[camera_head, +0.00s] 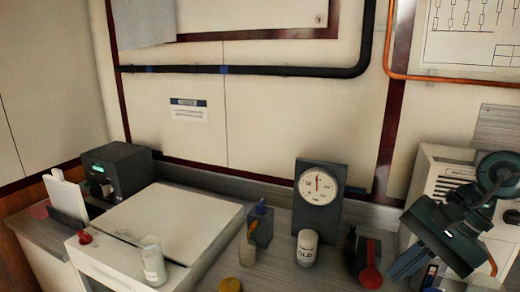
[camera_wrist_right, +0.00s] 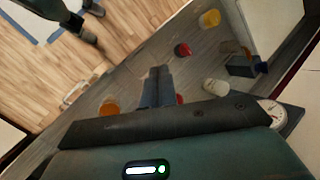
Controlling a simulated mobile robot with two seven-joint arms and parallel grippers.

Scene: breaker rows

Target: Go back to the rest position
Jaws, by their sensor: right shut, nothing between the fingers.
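My right gripper (camera_head: 404,268) is at the right side of the head view, its fingers pointing down and left above the counter. In the right wrist view its two fingers (camera_wrist_right: 157,86) lie together with nothing between them. It is apart from the red spoon-like item (camera_head: 370,276) to its left in the head view. The right arm hides part of the white panel box (camera_head: 446,160) behind it. My left gripper does not show in either view.
A dial gauge (camera_head: 319,188) stands against the wall. A white labelled jar (camera_head: 307,248), a glass jar (camera_head: 152,260) and a dark cup (camera_head: 261,224) stand nearby. A black machine (camera_head: 118,170) is at the left. The white box top (camera_head: 170,220) is mostly bare.

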